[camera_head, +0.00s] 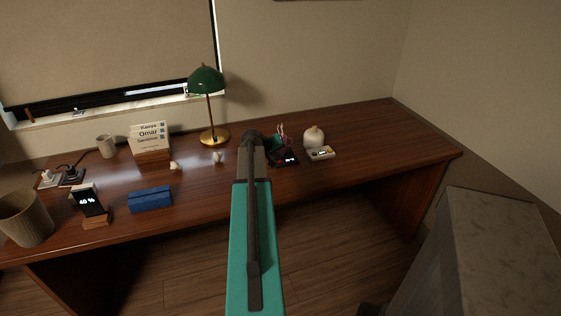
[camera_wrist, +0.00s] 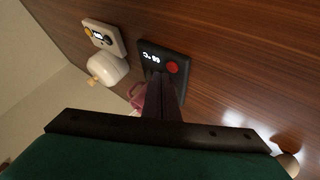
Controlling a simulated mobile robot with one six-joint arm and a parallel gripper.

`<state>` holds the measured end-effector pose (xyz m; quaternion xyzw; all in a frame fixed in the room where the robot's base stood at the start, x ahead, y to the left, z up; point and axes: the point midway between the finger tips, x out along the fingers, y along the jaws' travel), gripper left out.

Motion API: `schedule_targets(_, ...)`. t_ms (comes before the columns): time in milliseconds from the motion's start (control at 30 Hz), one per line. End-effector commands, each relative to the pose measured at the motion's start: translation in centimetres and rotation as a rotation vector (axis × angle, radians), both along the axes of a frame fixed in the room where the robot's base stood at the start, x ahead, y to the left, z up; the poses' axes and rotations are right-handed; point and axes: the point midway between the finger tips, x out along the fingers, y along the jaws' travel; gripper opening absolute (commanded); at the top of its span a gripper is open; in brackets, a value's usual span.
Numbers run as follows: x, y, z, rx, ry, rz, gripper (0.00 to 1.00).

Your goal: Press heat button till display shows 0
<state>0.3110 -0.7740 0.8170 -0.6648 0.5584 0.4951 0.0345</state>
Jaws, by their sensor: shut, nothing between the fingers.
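A black control panel (camera_wrist: 181,53) lies on the wooden desk in the wrist view. It has a lit white display (camera_wrist: 151,57) and a round red button (camera_wrist: 172,67). The display shows two digits and °C, turned in the picture and too small to read surely. My gripper (camera_wrist: 158,80) is shut and empty, its fingertips over the panel beside the red button. The fingers hide part of the panel, and I cannot tell whether they touch it. In the head view the panel (camera_head: 290,160) sits beyond my arm, with its display lit and the fingertips not clear.
A white device with a display (camera_head: 321,153) and a round cream pot (camera_head: 314,136) stand right of the panel. A green lamp (camera_head: 207,80), a blue box (camera_head: 150,199), a phone on a stand (camera_head: 88,201) and a mug (camera_head: 106,146) are left. The desk's right end is clear.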

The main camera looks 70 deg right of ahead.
Motion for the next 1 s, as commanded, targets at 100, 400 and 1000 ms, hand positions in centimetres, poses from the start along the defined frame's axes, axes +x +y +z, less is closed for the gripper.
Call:
schedule_targets(100, -0.02, 0.02, -0.45, 0.000, 0.000, 0.000, 0.00)
schedule_targets(400, -0.03, 0.01, -0.75, 0.000, 0.000, 0.000, 0.00)
schedule_targets(1000, 0.00, 0.03, -1.01, 0.000, 0.000, 0.000, 0.00)
